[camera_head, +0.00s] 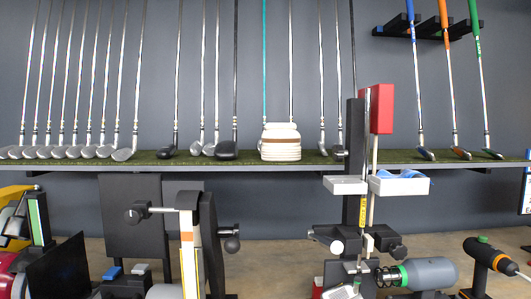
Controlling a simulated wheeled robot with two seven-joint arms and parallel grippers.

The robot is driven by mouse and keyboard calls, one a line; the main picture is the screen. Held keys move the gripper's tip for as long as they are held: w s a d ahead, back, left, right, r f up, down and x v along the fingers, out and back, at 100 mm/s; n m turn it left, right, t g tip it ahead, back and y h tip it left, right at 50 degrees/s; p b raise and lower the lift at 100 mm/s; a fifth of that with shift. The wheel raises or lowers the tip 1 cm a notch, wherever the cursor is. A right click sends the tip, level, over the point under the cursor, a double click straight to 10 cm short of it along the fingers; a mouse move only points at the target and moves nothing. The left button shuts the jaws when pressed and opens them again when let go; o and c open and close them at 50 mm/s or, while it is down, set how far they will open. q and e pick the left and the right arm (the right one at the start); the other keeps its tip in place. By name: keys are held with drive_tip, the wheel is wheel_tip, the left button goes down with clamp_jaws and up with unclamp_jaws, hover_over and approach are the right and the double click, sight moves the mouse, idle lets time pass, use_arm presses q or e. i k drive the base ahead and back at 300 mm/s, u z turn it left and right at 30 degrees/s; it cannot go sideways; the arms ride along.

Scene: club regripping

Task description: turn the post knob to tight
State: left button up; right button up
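A dark upright post (352,135) stands right of centre, with a red block (381,109) near its top. A black clamp part (399,252) sticks out to the right. Another stand at left centre has a black ball-ended knob (232,245) on its right and a dark round knob (131,215) on its left. I cannot tell which of these is the post knob, or how tight any is. Neither of my grippers is clearly visible.
Two white trays (345,185) (400,185) flank the post. A grey-green motor-like tool (430,273) and a black-orange drill (489,255) sit at lower right. Behind, a green-topped shelf (205,162) carries several golf clubs and a stacked white item (280,142).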

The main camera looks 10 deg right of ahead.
sight(339, 152)
drive_tip(key=u, duration=1.05)
drive_tip(key=k, duration=1)
drive_tip(key=z, duration=0.45)
